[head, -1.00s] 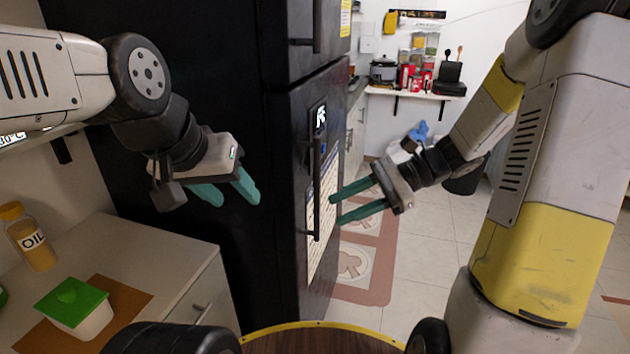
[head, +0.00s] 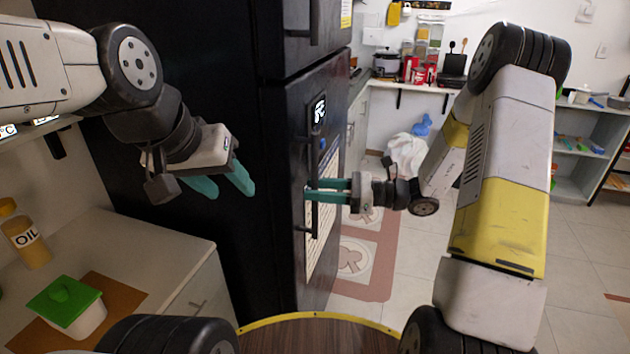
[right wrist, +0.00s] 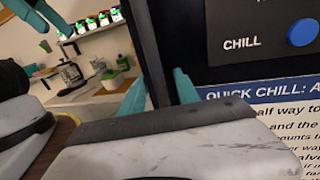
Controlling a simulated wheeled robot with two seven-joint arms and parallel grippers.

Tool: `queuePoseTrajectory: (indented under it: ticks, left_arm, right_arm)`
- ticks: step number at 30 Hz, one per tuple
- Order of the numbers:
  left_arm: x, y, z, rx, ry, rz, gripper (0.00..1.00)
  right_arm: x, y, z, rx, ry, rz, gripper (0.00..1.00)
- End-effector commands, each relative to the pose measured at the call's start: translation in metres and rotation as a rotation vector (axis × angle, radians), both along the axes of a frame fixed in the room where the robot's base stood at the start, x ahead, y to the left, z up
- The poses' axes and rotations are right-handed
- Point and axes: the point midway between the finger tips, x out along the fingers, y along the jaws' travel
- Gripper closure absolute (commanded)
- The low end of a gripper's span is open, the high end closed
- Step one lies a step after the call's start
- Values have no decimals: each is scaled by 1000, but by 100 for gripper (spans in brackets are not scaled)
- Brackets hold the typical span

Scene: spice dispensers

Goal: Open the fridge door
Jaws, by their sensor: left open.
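The fridge is tall and black, with an upper door and a lower door (head: 330,105). The lower door looks closed and bears a dark vertical handle (head: 312,160). My right gripper (head: 308,192) is at this handle, with its teal fingers reaching across it. In the right wrist view the handle (right wrist: 148,45) stands between the two fingertips (right wrist: 160,92), close to both. I cannot tell whether they grip it. My left gripper (head: 228,184) is open and empty in front of the fridge's black side (head: 235,90).
A white counter (head: 135,245) at left holds an oil bottle (head: 24,238) and a green-lidded tub (head: 68,302). Tiled floor (head: 400,270) is open right of the fridge. A blue knob (right wrist: 302,32) is beside the handle.

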Motion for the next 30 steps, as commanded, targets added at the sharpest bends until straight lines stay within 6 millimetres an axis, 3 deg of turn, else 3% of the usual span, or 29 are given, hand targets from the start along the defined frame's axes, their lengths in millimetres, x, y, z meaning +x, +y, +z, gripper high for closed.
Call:
queuePoseTrajectory:
  ticks: [11,17,30]
  left_arm:
    - [0,0,0,0,0,0,51]
    - [0,0,0,0,0,0,51]
    - [0,0,0,0,0,0,51]
  right_arm:
    - [1,8,0,-1,0,-1,62]
    - [1,8,0,-1,0,-1,100]
    - [1,7,0,-1,0,-1,100]
